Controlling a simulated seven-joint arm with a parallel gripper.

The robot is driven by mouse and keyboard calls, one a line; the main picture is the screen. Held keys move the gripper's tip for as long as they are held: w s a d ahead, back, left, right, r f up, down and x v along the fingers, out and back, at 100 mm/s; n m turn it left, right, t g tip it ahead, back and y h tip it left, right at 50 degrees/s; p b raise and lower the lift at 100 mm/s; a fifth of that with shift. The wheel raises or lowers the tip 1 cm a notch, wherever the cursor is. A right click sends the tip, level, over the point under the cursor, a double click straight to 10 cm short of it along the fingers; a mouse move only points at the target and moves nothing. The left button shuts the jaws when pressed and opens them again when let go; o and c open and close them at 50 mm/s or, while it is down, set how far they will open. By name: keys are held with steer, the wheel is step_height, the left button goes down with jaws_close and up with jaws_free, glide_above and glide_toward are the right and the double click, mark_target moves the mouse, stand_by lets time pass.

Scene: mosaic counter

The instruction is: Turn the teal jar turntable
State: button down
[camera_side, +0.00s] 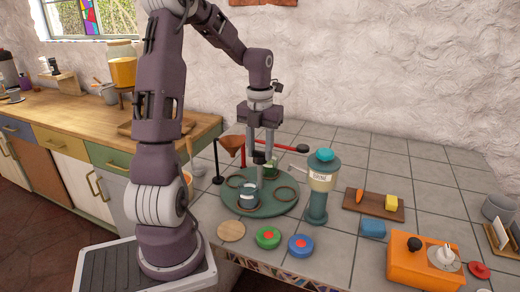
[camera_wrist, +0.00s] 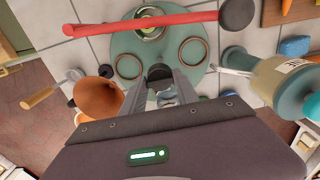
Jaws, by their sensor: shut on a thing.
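The teal turntable (camera_side: 276,207) is a round disc on the tiled counter, and part of it shows in the wrist view (camera_wrist: 158,50). It carries raised rings (camera_side: 286,193) and two small jars. One jar (camera_side: 248,201) is at the front. The other, with green contents (camera_wrist: 150,31), is at the back. My gripper (camera_side: 262,160) points down over the disc, its fingers closed on a dark upright knob (camera_wrist: 160,72) near the middle. The fingers hide much of the knob, and its join to the disc is unclear. The front jar is partly hidden in the wrist view.
A red bar (camera_side: 287,147) with a dark end crosses behind my gripper. A copper funnel (camera_side: 232,146) stands to the left. A teal grinder (camera_side: 318,198) stands close to the right. Green (camera_side: 268,238) and blue (camera_side: 301,246) round pieces lie in front.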

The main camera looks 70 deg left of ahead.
stand_by(0.3)
steer(key=c, duration=0.9)
jaws_free()
step_height(320, 180, up, 7)
steer(key=n, duration=1.5)
steer(key=shift+f+n, duration=0.2)
steer(key=shift+n, duration=0.2)
steer(key=shift+c, duration=0.2)
steer(key=shift+r+n, duration=0.35)
steer(key=shift+n, duration=0.55)
steer(key=shift+f, duration=0.2)
step_height(320, 180, down, 6)
steer(key=shift+f, duration=0.25)
steer(key=shift+c, duration=0.5)
jaws_close()
